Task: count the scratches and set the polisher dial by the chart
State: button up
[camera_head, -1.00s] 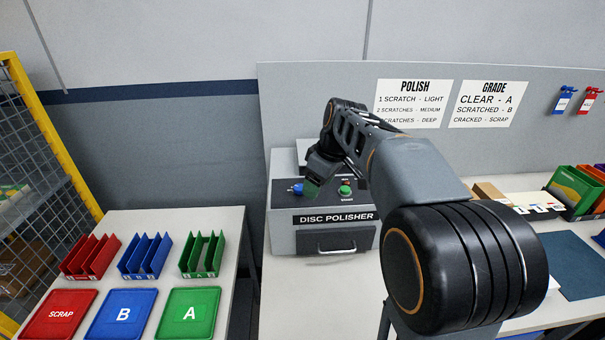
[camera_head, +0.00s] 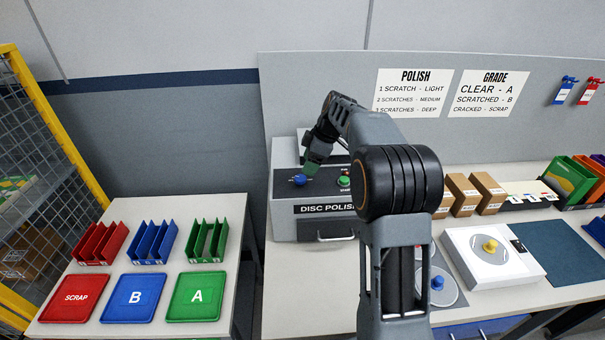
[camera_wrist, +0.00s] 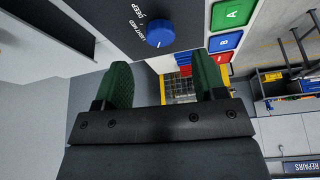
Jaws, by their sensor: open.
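The disc polisher (camera_head: 288,228) is a grey machine on the bench with a blue dial (camera_head: 299,180) and a green button (camera_head: 344,182) on its dark top panel. My gripper (camera_head: 312,165) is open and empty, its green fingers just above and right of the dial. In the wrist view the blue dial (camera_wrist: 160,33) lies beyond the gap between the fingers (camera_wrist: 162,70), apart from both. LIGHT, MED and DEEP are printed beside it; its setting is unclear. The polish chart (camera_head: 412,93) reads 1 scratch light, 2 medium, 3 deep. I cannot make out any scratches.
A white device with a yellow knob (camera_head: 490,246) and a grey round plate with a blue centre (camera_head: 437,283) stand right of my arm. Cardboard boxes (camera_head: 463,195) stand behind. Red, blue and green trays (camera_head: 195,316) and racks fill the left table. A grade chart (camera_head: 488,94) hangs behind.

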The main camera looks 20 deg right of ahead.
aim_at(301, 177)
jog(key=shift+p+x, duration=0.4)
jog(key=shift+x, duration=2.45)
jog(key=c, duration=0.9)
